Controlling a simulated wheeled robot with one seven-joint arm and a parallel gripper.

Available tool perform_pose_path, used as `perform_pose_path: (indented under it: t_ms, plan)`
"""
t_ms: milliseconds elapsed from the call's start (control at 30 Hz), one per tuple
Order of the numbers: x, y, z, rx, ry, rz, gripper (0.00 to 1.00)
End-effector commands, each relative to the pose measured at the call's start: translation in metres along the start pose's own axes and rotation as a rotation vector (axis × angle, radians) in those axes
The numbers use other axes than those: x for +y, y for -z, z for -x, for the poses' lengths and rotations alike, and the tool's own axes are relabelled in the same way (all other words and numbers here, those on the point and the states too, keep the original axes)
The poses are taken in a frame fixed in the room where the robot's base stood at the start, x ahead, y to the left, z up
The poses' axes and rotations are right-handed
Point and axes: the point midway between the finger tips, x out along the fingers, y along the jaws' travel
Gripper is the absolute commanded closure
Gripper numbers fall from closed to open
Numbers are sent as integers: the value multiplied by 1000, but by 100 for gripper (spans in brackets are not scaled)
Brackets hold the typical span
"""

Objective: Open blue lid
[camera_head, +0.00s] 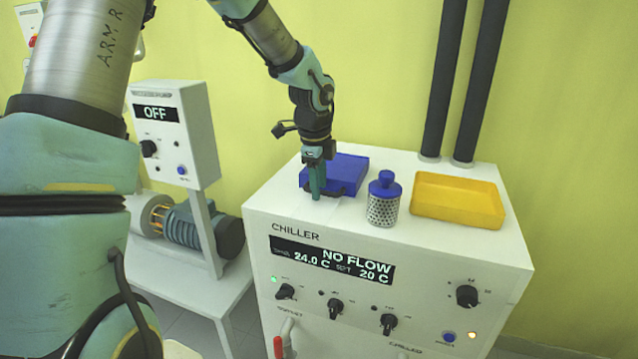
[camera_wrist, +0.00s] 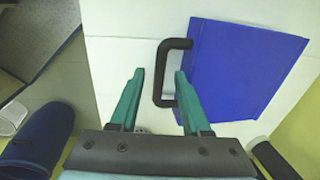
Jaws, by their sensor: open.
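The blue lid (camera_head: 346,168) is a flat blue panel on top of the white chiller, with a black U-shaped handle on its near edge. In the wrist view the lid (camera_wrist: 245,68) fills the right side, and its handle (camera_wrist: 159,75) sticks out to the left. The lid lies closed on the chiller top. My gripper (camera_head: 317,193) is over the handle side of the lid, pointing down. In the wrist view my gripper (camera_wrist: 159,72) is open, with the handle's bar between its two green fingers in the picture. I cannot tell whether either finger touches it.
On the white chiller (camera_head: 420,245) stand a perforated metal canister with a blue top (camera_head: 384,205), close right of the lid, and a yellow tray (camera_head: 458,200). Two black pipes (camera_head: 462,80) rise at the back. A control box reading OFF (camera_head: 175,130) stands left.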

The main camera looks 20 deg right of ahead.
Motion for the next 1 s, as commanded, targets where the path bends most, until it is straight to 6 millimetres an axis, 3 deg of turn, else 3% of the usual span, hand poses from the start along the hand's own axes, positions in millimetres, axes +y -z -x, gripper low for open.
perform_pose_path:
  t_ms: [67, 467, 1000]
  plan:
    - [0, 0, 0, 0, 0, 0, 54]
    - [0, 0, 0, 0, 0, 0, 99]
    - [0, 0, 0, 0, -1, 0, 100]
